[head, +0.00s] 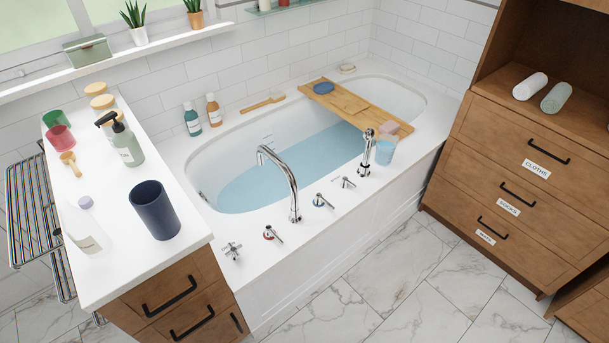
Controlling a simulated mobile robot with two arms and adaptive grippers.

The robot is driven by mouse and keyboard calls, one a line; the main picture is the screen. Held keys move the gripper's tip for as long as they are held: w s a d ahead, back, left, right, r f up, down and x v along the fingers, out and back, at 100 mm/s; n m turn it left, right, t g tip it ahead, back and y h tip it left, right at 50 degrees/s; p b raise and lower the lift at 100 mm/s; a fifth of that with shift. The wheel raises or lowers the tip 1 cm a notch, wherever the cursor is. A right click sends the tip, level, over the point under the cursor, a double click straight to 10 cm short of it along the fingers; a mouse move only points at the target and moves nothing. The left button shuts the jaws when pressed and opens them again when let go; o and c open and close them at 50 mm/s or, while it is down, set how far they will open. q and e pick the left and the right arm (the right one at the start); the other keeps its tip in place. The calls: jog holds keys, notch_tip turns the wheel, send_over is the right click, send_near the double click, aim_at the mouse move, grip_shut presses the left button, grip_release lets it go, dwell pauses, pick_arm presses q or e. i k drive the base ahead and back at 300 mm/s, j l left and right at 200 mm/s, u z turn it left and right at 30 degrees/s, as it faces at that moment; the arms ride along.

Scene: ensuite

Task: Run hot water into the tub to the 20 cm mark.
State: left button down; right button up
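The white tub (178,150) is built into a white surround and holds pale blue water (285,165), its surface below the rim. A curved chrome spout (291,185) rises from the near rim and bends over the tub; I see no stream from it. Along the same rim are a cross handle (232,250), a lever with a red ring (272,233), another lever (322,201) and a second cross handle (344,182). Small marks (267,138) show on the far inner wall, too small to read. Neither gripper is in view.
A wooden bath tray (345,102) spans the tub's right part. A hand shower (366,155) and light blue cup (385,151) stand on the near rim. A counter with a dark blue cup (154,209) is left, a wooden drawer unit (520,190) right. Marble floor (400,290) in front is clear.

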aim_at(269, 233)
jog(key=l+z, duration=0.15)
jog(key=l, duration=0.85)
jog(key=i+l+z, duration=0.1)
jog(key=l, duration=0.95)
